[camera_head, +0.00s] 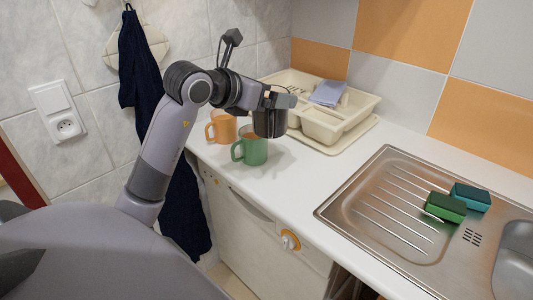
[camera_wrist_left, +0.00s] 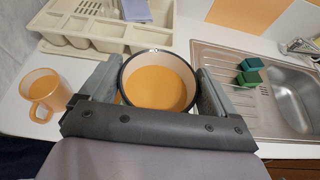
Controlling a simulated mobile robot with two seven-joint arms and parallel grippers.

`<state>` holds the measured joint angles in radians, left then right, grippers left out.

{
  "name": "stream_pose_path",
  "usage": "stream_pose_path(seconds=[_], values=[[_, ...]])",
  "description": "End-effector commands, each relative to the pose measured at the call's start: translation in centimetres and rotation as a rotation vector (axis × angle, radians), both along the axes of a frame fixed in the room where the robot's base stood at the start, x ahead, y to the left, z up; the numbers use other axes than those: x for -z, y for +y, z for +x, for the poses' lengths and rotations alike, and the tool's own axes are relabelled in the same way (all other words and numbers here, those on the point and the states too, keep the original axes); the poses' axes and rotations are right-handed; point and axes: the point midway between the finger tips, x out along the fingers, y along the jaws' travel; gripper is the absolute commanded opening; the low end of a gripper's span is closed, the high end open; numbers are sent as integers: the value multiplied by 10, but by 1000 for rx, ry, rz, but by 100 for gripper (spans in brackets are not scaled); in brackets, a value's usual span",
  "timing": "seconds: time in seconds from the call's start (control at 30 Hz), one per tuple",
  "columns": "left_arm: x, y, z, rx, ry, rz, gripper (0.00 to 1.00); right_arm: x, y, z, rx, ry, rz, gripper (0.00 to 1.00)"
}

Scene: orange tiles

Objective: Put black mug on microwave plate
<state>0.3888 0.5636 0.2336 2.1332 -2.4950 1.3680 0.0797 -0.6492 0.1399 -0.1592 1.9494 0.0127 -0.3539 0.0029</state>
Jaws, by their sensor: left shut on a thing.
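My left gripper (camera_head: 277,101) is shut on the black mug (camera_head: 268,122) and holds it over the counter, behind and above the green mug. In the left wrist view the black mug (camera_wrist_left: 127,72) sits between the two fingers, with its dark rim toward the camera, a pale inner wall and an orange area inside. Its handle is not clear in either view. No microwave or microwave plate is in view. My right gripper is not in view.
A green mug (camera_head: 252,150) and an orange mug (camera_head: 222,128) stand on the white counter (camera_head: 290,180) close to the held mug. A cream dish rack (camera_head: 325,128) is behind. A steel sink (camera_head: 400,215) with two sponges (camera_head: 445,207) is at right.

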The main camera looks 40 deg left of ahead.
Motion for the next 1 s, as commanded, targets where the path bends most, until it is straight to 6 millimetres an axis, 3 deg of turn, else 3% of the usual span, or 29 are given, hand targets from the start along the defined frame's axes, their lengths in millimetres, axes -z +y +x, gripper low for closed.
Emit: stream_pose_path(seconds=[0.4, 1.0], values=[[94, 0, -1, -2, -3, -3, 35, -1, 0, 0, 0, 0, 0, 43], [152, 0, 0, -1, -8, 1, 35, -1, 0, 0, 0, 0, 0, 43]])
